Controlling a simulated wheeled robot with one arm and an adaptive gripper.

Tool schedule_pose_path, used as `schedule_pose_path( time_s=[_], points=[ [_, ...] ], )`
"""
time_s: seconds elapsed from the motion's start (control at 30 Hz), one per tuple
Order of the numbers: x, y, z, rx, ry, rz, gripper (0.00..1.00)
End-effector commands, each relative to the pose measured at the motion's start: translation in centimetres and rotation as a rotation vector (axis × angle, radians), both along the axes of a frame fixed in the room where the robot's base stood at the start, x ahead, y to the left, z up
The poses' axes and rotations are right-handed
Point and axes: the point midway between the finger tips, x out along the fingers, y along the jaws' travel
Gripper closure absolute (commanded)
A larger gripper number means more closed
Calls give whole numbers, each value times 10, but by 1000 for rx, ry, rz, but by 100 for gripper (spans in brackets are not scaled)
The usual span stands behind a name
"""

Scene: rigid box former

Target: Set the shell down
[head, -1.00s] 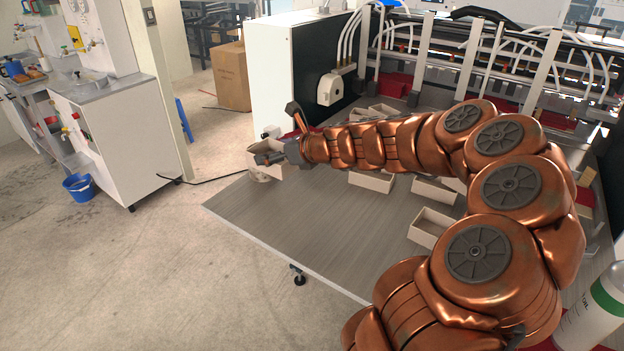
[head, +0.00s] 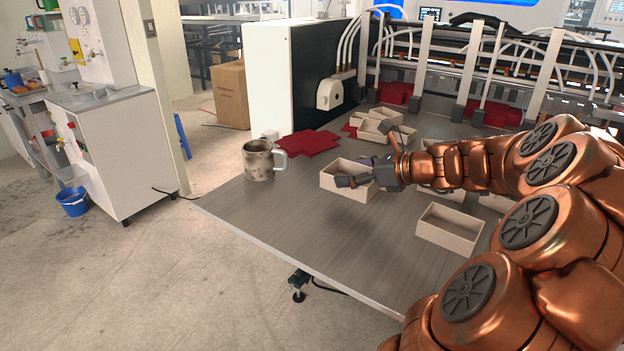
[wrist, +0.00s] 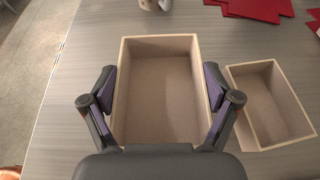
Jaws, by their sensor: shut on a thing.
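The shell is an open, cream-coloured box (head: 345,176) at the middle of the table in the head view. It also fills the centre of the wrist view (wrist: 160,90), empty and with its open side up. My gripper (wrist: 160,108) is shut on it, with one finger against each long outer side. In the head view my gripper (head: 365,180) reaches the box from the right and hides part of it. A shadow lies on the table in front of the box. I cannot tell whether its base touches the table.
A stained mug (head: 258,162) stands near the table's left edge, with flat red blanks (head: 308,143) behind it. Another open box (head: 448,228) sits at the front right, and several more stand behind. The front-left tabletop (head: 290,225) is clear.

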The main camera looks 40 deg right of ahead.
Motion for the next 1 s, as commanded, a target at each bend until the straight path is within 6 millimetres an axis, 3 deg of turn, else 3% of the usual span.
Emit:
schedule_pose_path(
  time_s=[0.13,0.27,0.8,1.0],
  points=[
    [-9,-4,-4,3,-2,2,47],
    [-1,-4,-4,4,-3,6,47],
    [109,-5,-15,4,0,8,47],
    [136,-7,-16,3,-4,5,47]
  ],
)
